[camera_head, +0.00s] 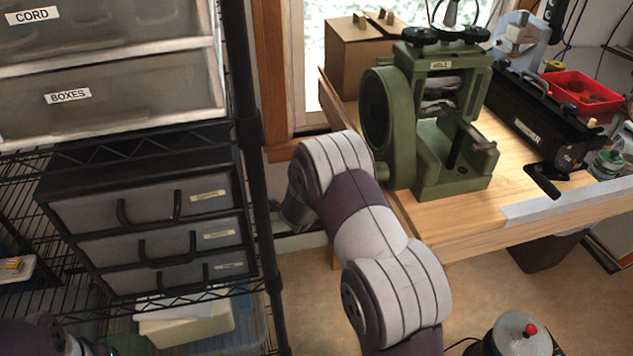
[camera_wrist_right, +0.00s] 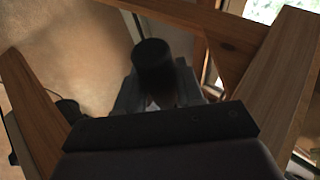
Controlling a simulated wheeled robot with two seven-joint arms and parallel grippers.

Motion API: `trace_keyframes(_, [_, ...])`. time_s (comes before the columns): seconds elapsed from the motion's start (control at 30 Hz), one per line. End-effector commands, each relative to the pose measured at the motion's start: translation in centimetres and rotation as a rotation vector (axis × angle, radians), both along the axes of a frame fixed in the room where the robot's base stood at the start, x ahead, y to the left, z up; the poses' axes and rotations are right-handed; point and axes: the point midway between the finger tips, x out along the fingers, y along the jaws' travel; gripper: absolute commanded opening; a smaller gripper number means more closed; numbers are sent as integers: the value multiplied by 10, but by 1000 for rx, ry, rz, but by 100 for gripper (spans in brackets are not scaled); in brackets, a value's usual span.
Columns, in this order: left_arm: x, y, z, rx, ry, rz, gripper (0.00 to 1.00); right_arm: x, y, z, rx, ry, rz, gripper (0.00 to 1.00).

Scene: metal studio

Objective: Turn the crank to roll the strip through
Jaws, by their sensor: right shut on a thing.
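The green rolling mill (camera_head: 440,182) stands on the wooden bench in the head view, with a large round gear housing (camera_head: 374,112) on its left side. Its steel rollers (camera_head: 440,90) show in the frame opening. A flat metal piece (camera_head: 477,136) sticks out at the front right; I cannot tell whether it is the strip. My right arm reaches up to the mill's left side and hides the crank there. In the right wrist view, my right gripper (camera_wrist_right: 160,100) is shut on a dark round crank handle (camera_wrist_right: 153,66).
A black wire shelf (camera_head: 250,130) with drawers stands close left of my right arm. A round-topped canister (camera_head: 518,335) is at the bottom right.

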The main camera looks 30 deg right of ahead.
Motion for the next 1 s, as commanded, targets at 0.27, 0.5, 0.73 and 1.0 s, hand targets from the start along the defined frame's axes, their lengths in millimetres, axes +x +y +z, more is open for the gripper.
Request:
trace_keyframes(0.27, [0,0,5,0,0,0,43,-8,2,-8,9,35,1,0])
trace_keyframes(0.5, [0,0,5,0,0,0,43,-8,2,-8,9,34,0,0])
trace_keyframes(0.73, [0,0,5,0,0,0,43,-7,2,-7,7,31,0,58])
trace_keyframes(1.0, [0,0,9,0,0,0,43,-12,8,4,7,27,2,58])
